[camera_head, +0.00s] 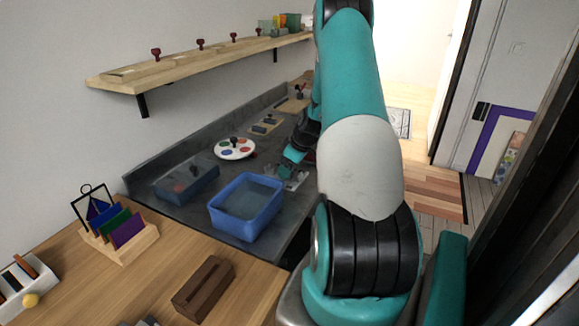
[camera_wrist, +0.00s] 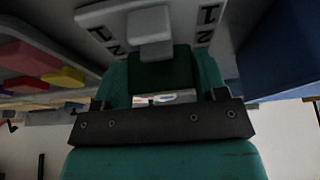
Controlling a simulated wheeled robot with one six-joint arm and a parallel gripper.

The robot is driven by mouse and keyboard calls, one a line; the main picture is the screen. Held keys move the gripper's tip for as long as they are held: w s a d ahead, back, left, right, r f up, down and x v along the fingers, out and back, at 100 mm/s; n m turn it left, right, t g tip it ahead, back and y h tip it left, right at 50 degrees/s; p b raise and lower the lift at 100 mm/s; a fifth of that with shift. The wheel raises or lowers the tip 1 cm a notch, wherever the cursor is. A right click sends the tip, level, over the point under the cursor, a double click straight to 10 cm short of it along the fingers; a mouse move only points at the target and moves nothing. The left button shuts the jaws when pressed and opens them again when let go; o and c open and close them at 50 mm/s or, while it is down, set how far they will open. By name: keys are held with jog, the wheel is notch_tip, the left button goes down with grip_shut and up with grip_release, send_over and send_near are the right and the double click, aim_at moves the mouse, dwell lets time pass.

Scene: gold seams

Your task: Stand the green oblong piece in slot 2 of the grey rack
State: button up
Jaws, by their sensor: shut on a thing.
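My gripper (camera_head: 286,168) reaches down over the counter, beside the blue bin. In the wrist view, my gripper (camera_wrist: 162,80) is shut on the dark green oblong piece (camera_wrist: 160,72), which sits between its teal fingers. The grey rack (camera_head: 298,182) lies under and around the gripper in the head view, partly hidden by it. In the wrist view the rack (camera_wrist: 180,12) is just beyond the piece, with dark number marks and a raised pale block (camera_wrist: 150,28). I cannot tell whether the piece touches the rack or is in a slot.
A blue bin (camera_head: 245,228) stands close by, also in the wrist view (camera_wrist: 282,50). A blue-grey bin (camera_head: 187,196) and a white round plate with coloured spots (camera_head: 235,155) are to the left. A wooden table (camera_head: 160,270) in front holds a slotted holder (camera_head: 140,243) and brown block (camera_head: 204,290).

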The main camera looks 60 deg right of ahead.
jog(key=shift+f+b, duration=0.3)
jog(key=shift+f, duration=0.2)
jog(key=o, duration=1)
jog(key=shift+r, duration=0.15)
jog(key=shift+r+p, duration=2.4)
jog(key=shift+r, duration=1)
